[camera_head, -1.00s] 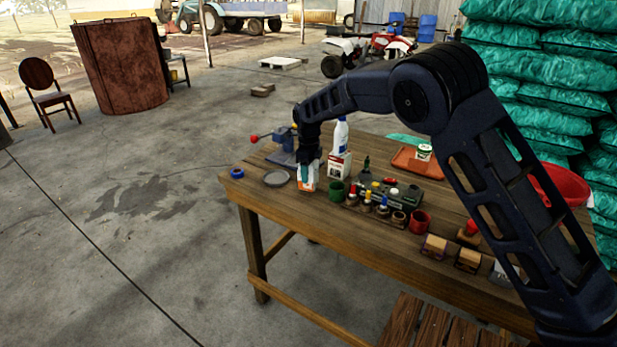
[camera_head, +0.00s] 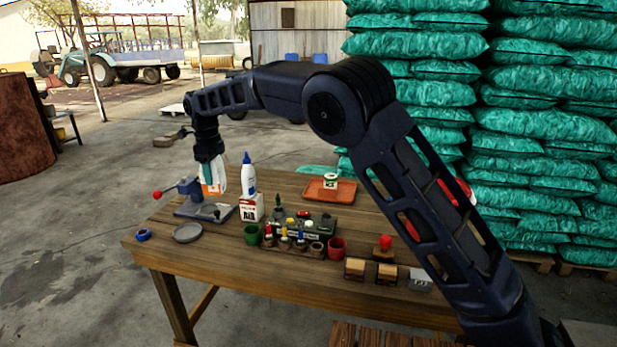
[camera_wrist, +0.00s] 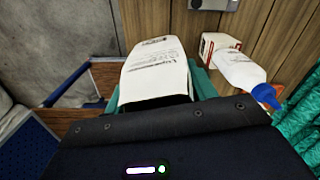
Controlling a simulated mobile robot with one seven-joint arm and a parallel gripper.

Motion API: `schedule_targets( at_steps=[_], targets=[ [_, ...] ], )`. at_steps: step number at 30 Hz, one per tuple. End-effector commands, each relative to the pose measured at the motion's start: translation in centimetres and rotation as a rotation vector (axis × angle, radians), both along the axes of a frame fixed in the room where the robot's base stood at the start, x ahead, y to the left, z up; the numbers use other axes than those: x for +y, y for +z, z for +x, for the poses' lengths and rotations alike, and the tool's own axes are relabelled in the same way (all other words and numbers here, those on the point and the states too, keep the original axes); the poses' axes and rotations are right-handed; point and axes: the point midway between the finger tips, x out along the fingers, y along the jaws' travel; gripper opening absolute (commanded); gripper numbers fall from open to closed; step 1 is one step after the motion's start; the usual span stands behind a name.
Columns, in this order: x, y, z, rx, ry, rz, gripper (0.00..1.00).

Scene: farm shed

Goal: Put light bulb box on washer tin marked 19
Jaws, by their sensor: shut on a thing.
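The light bulb box (camera_head: 208,188), white with orange, is held in my gripper (camera_head: 211,168), raised above the back left of the workbench near the blue vise. In the wrist view the box (camera_wrist: 158,70) shows a white printed face between the teal fingers. A small grey block-like tin (camera_head: 420,279) with a dark mark stands at the right of the bench, partly behind my arm. Two wooden-topped blocks (camera_head: 355,268) stand to its left. I cannot read a 19 on any of them, so which is the washer tin is unclear.
A white bottle (camera_head: 248,178) and a red-white box (camera_head: 251,208) stand just right of my gripper. The blue vise (camera_head: 188,190), a grey dish (camera_head: 187,233), a green cup (camera_head: 252,234), a red cup (camera_head: 337,248) and an orange tray (camera_head: 330,191) share the bench (camera_head: 235,270). Its front is mostly clear.

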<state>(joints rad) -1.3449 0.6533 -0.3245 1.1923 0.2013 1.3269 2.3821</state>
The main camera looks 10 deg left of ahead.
Motion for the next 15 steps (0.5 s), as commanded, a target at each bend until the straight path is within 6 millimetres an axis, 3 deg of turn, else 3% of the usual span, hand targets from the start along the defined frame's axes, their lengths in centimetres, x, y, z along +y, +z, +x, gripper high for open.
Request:
schedule_targets(
  at_steps=[5, 15],
  targets=[
    [0.0, 0.7, 0.0, -0.001, 0.0, 0.001, 0.34],
    [0.0, 8.0, 0.1, -0.002, 0.0, 0.004, 0.34]
  ],
)
